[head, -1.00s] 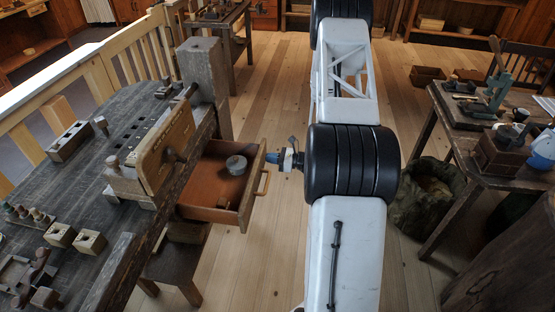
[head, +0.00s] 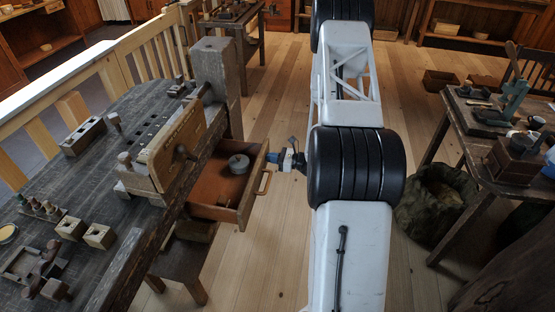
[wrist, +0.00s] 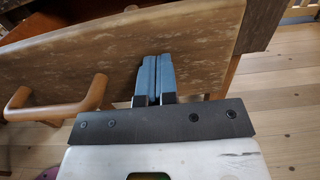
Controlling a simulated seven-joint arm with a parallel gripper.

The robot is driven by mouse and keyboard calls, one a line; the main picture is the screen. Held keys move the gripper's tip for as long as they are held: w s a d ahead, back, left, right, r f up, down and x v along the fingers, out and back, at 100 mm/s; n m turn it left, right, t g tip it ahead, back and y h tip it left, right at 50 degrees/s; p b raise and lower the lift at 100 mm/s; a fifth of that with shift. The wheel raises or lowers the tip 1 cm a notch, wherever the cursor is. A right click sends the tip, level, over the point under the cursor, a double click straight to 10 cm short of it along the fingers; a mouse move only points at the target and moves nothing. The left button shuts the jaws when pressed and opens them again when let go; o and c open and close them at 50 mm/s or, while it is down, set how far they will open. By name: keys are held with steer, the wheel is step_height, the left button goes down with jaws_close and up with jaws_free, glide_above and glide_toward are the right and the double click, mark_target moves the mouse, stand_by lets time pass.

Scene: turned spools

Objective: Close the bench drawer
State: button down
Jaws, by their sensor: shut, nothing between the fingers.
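The bench drawer (head: 225,205) is brown wood and stands partly open, sticking out to the right from under the bench (head: 75,180). A grey round piece (head: 239,164) lies inside it. Its wooden loop handle (head: 264,183) is on the front; the handle also shows at left in the wrist view (wrist: 60,112). My gripper (head: 272,157) is shut and empty at the drawer front's far end, beyond the handle. In the wrist view, its blue fingers (wrist: 155,68) point at the front panel (wrist: 200,45) and seem to touch it; exact contact is hidden.
A wooden vise (head: 165,155) rises from the bench edge above the drawer. Small wooden blocks (head: 99,236) lie on the bench top. A side table (head: 490,140) and a dark sack (head: 435,200) stand at right. The plank floor (head: 265,265) near the drawer is clear.

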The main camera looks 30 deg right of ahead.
glide_above(226, 159)
stand_by(0.4)
steer(key=shift+d+r, duration=0.1)
steer(key=v, duration=1.4)
steer(key=shift+s+d, duration=0.25)
steer(key=shift+s, duration=0.1)
stand_by(0.5)
